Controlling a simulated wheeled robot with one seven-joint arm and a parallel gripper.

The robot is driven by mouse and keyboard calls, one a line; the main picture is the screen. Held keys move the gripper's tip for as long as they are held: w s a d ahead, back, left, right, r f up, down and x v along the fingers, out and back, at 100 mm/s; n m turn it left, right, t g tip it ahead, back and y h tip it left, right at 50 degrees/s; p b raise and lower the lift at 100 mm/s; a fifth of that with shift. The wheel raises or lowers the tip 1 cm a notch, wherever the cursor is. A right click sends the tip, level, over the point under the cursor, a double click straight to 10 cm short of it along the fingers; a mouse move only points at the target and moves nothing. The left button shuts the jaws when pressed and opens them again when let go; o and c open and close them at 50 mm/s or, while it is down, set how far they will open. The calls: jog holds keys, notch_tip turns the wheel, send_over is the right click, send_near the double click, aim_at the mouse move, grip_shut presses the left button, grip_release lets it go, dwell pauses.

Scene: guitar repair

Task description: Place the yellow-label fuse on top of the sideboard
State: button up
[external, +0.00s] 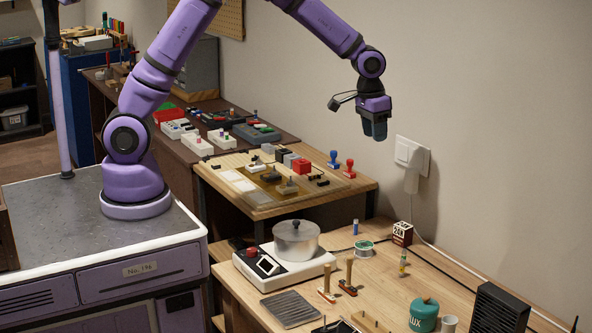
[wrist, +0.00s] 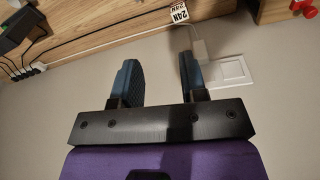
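My gripper (external: 376,130) is raised in front of the wall, high above the furniture. In the wrist view my gripper (wrist: 160,72) is open, with nothing between its two blue fingers. A small upright cylinder with a yellowish band (external: 403,264) stands on the low light-wood bench (external: 385,295); it looks like the yellow-label fuse, but is too small to be sure. My gripper is far above it. A raised light-wood unit (external: 358,186) and a dark brown one (external: 150,118) stand farther back; I cannot tell which is the sideboard.
The bench holds a hot plate (external: 285,272) with a metal pot (external: 296,238), a solder spool (external: 364,248), a cube (external: 402,233), a small blue cylinder (external: 355,227), a teal jar (external: 423,315) and a black box (external: 498,309). A white plug (external: 412,180) sits in the wall socket.

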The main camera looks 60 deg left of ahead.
jog(key=s+a+r+t, duration=0.2)
jog(key=s+a+r, duration=1.2)
jog(key=a+r, duration=0.25)
jog(key=s+a+r+n+t, duration=0.1)
jog(key=s+a, duration=0.3)
jog(key=s, duration=0.6)
jog(key=s+a+r+t, duration=0.1)
jog(key=s+a, duration=0.4)
jog(key=s, duration=0.5)
jog(key=shift+s+a+r+n+y, duration=0.15)
jog(key=shift+s+r+n+y, duration=0.15)
jog(key=shift+r+n, duration=0.1)
jog(key=shift+o, duration=0.5)
jog(key=shift+s+a+f, duration=0.15)
jog(key=shift+s+f, duration=0.1)
jog(key=shift+s, duration=0.3)
